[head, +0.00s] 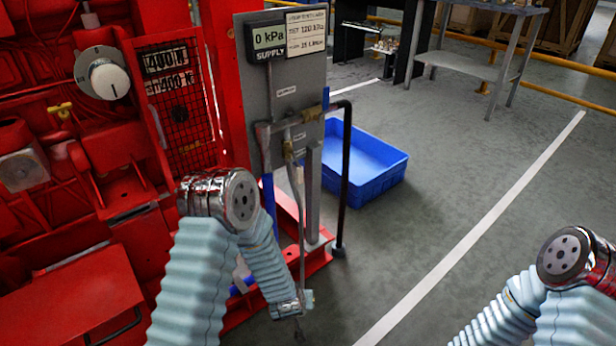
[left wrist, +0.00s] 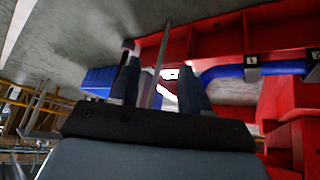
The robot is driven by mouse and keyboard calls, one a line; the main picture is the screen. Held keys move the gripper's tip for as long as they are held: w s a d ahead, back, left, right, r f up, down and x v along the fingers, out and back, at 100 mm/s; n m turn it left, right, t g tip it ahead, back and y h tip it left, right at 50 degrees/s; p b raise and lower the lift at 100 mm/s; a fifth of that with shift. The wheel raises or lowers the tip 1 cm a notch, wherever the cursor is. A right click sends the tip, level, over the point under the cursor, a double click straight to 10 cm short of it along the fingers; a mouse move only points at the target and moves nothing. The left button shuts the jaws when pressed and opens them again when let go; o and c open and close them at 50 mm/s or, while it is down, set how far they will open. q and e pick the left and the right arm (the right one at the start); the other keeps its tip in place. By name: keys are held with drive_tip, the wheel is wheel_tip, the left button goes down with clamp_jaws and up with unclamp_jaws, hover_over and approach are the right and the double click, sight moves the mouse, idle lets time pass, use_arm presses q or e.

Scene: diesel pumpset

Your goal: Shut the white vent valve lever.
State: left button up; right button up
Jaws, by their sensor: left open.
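In the left wrist view my left gripper (left wrist: 161,77) is open, with its two dark fingers apart. A thin grey pipe (left wrist: 161,52) appears between the fingers, and I cannot tell its distance from them. A small bright white piece (left wrist: 170,75) also shows between them; I cannot tell whether it is the vent valve lever. In the head view my left forearm slopes down in front of the grey gauge panel (head: 287,92), with its end low beside a thin vertical pipe (head: 299,215). The fingers there are not clear. My right gripper is outside both views.
A red pumpset (head: 75,190) fills the left, with a white-knobbed dial (head: 107,79). The panel's display (head: 268,36) reads 0 kPa. A black pipe (head: 345,185) stands right of the panel. A blue crate (head: 385,180) sits behind it.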

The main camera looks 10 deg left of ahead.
use_arm(q)
drive_tip(key=w+r+t+y, duration=0.2)
drive_tip(key=w+r+t, duration=0.1)
drive_tip(key=w+r, duration=0.3)
drive_tip(key=n+t+y+b, duration=0.1)
drive_tip(key=n+y+b, duration=0.2)
drive_tip(key=n+y, duration=0.7)
approach(301, 170)
drive_tip(key=w+a, duration=0.2)
drive_tip(key=w+a+f+m+y, duration=0.1)
drive_tip(key=w+a, duration=0.1)
drive_tip(key=a, duration=0.1)
drive_tip(key=w+a+m+y, duration=0.1)
drive_tip(key=w+a, duration=0.2)
drive_tip(key=shift+f, duration=0.2)
drive_tip(key=shift+c, duration=0.3)
drive_tip(key=shift+s, duration=0.1)
clamp_jaws()
